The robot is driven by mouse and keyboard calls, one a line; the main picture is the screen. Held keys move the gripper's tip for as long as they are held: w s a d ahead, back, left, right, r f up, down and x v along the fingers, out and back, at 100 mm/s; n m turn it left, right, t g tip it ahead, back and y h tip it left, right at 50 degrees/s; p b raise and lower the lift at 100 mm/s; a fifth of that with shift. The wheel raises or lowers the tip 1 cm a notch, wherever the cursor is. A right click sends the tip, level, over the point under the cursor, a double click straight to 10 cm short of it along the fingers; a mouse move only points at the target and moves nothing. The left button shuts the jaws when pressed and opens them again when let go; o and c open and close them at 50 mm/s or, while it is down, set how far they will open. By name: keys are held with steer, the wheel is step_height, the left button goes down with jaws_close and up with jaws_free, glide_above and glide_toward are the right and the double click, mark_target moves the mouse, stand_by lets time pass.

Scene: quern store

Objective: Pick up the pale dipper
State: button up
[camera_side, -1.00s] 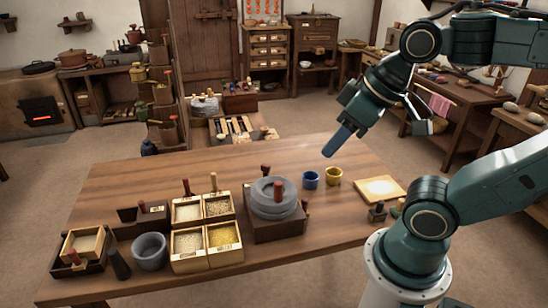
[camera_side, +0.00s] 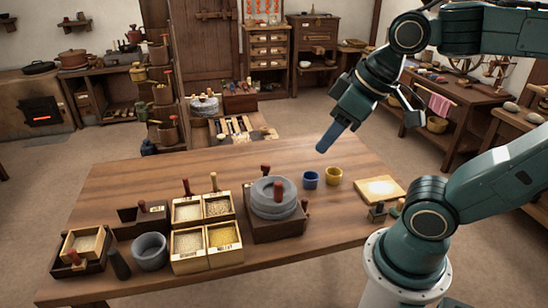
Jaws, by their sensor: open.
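I cannot make out for certain which thing is the pale dipper. A small tan, rounded piece (camera_side: 397,208) lies at the right table edge beside my arm, too small and partly hidden to identify. Several upright wooden handles stand in the boxes at the left, and what they belong to is mostly hidden. My gripper (camera_side: 366,135) is open with its fingers wide apart and nothing seen between them. It hangs above the back right of the table, higher than the blue cup (camera_side: 311,180) and the yellow cup (camera_side: 333,176).
A stone quern (camera_side: 273,205) stands mid-table on a dark wooden base. To its left are a four-part grain box (camera_side: 209,262), a grey stone bowl (camera_side: 150,258) and a dark tray with a small box (camera_side: 83,243). A pale board (camera_side: 381,190) lies at the right. The back left tabletop is clear.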

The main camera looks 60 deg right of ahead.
steer(key=w+d+r+n+g, duration=0.1)
steer(key=w+r+n, duration=0.25)
steer(key=w, duration=0.75)
steer(key=n+g, duration=0.4)
steer(key=n, duration=1)
glide_above(213, 178)
steer(key=shift+m, duration=0.25)
steer(key=f, duration=1.6)
steer(key=d+f, duration=0.1)
steer(key=f, duration=0.7)
steer(key=shift+w+f, duration=0.15)
steer(key=shift+f, duration=0.15)
steer(key=shift+w+f, duration=0.15)
steer(key=shift+f, duration=0.35)
steer(key=shift+f, duration=0.1)
steer(key=shift+f, duration=4.15)
